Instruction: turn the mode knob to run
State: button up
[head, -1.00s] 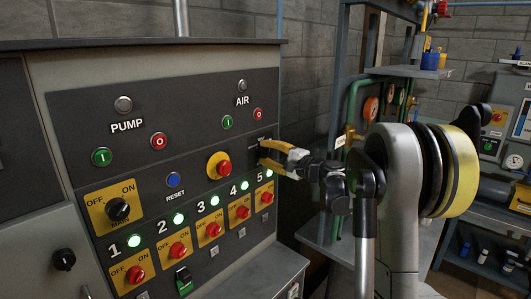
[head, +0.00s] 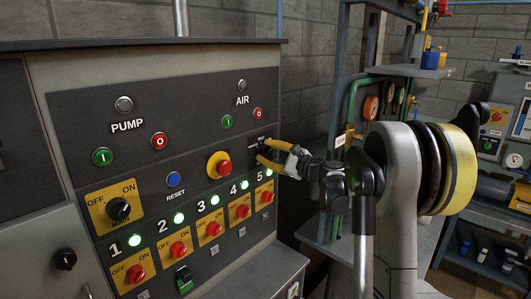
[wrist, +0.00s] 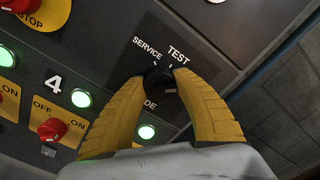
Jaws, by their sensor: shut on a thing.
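The mode knob (wrist: 160,84) is a small black round knob on the dark panel, seen in the wrist view between my fingertips. The words SERVICE and TEST are printed above it, and the letters "DE" show below. No RUN label can be read, and which way the knob points is unclear. My gripper (wrist: 158,78) has yellow fingers shut on the knob from both sides. In the head view my gripper (head: 261,151) reaches the panel's right end, above lamp 5, and mostly hides the knob.
A red emergency stop button (head: 219,165) on a yellow disc lies left of my gripper. Below are green lamps and red switches, including switch 5 (head: 267,198). The panel's right edge is close, with a steel rack (head: 345,130) beyond it.

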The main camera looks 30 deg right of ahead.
dwell(0.4)
jog(key=o, duration=1.2)
jog(key=shift+s, duration=0.1)
jog(key=v, duration=1.1)
jog(key=shift+s+d, duration=0.15)
jog(key=shift+s, duration=0.25)
